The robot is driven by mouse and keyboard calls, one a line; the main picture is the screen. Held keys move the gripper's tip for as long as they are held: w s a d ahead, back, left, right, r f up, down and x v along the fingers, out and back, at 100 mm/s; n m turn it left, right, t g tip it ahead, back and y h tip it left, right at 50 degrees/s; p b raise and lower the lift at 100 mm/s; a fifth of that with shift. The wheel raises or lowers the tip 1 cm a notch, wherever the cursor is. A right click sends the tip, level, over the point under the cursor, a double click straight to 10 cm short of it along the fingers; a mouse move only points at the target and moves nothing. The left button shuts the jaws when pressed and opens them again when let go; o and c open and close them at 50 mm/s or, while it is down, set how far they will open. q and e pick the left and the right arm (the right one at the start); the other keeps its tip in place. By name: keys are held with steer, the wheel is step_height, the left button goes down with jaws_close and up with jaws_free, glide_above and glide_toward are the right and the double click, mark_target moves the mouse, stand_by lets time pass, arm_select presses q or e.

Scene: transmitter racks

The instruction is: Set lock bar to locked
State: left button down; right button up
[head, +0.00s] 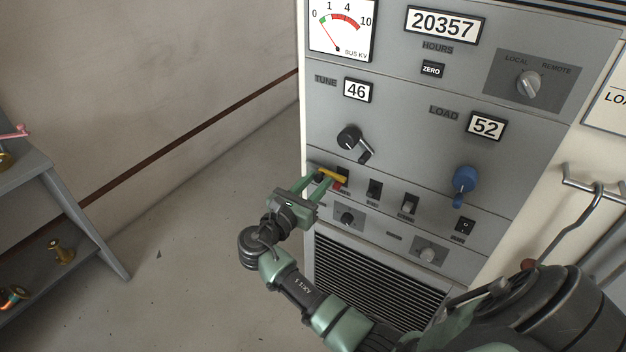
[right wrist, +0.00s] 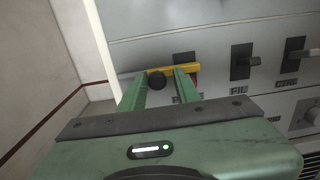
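The lock bar (head: 333,175) is a short yellow bar on the grey cabinet's switch row, at the left end. It lies nearly level across the front of a dark switch, with a red patch beside it. In the right wrist view, the yellow bar (right wrist: 188,68) crosses at the fingertips, and a round black knob (right wrist: 157,81) shows between the fingers at its left end. My right gripper (head: 316,182) is at the bar with its green fingers apart. The fingers partly hide the bar, and contact is unclear. My left gripper is not in view.
Rocker switches (head: 409,205) stand right of the bar. A black crank (head: 351,138) is above it, a blue knob (head: 465,180) at right, and small knobs (head: 347,218) below. A grey shelf (head: 60,165) stands far left. The floor between is clear.

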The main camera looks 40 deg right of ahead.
steer(key=shift+o, duration=0.2)
steer(key=shift+s+r, duration=0.1)
steer(key=shift+a, duration=0.3)
steer(key=b+v, duration=0.1)
steer(key=v, duration=0.6)
steer(key=shift+s+b, duration=0.15)
steer(key=shift+b, duration=0.15)
